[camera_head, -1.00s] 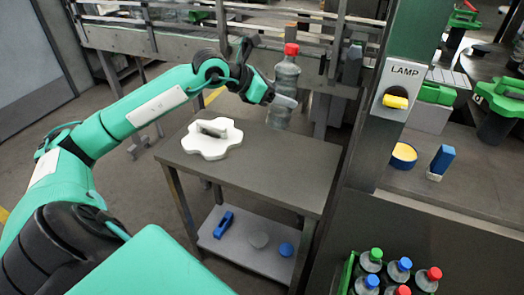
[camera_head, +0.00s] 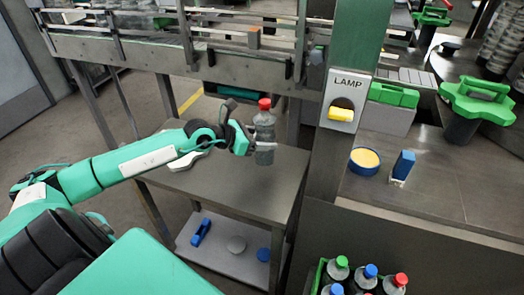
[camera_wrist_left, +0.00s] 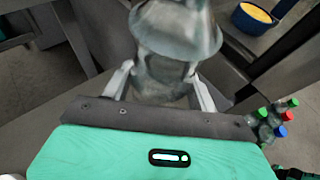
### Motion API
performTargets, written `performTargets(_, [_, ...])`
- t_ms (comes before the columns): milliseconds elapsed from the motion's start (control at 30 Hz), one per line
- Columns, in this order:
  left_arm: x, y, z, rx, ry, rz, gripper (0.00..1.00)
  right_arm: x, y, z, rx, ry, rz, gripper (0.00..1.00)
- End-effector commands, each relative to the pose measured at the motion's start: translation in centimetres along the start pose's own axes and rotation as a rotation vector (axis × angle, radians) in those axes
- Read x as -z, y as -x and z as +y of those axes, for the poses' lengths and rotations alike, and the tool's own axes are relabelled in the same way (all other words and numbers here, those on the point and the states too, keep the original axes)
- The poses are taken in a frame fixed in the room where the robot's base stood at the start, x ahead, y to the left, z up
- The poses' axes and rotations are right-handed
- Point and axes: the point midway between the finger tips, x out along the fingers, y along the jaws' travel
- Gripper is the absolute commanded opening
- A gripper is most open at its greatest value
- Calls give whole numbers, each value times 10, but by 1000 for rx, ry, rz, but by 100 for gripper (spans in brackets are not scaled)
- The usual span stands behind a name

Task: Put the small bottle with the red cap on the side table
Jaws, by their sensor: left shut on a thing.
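The small bottle with the red cap (camera_head: 264,128) is clear grey and upright. My left gripper (camera_head: 258,147) is shut on its body from the left. In the left wrist view the bottle (camera_wrist_left: 168,62) sits between the two fingers, its cap out of view. The bottle's base shows over the back right part of the grey side table (camera_head: 225,190); I cannot tell whether it touches the top. My right gripper is not in view.
A white lobed handwheel (camera_head: 188,160) lies on the table's left, partly behind my arm. The lower shelf (camera_head: 213,258) holds a blue part and round pieces. A post with a yellow lamp switch (camera_head: 341,113) stands right. A green bottle crate (camera_head: 318,275) is at the front.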

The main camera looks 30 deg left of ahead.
Motion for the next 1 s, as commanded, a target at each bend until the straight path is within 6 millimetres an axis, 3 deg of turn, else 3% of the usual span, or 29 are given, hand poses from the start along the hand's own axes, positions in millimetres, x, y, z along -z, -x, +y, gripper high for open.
performTargets(500, [52,-22,0,-1,0,-4,19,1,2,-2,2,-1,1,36])
performTargets(867, [56,-24,0,-1,-1,-3,19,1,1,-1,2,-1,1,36])
performTargets(900, [58,-24,0,0,0,0,65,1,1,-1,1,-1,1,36])
performTargets(1000, [58,-24,0,0,0,0,80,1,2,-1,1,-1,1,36])
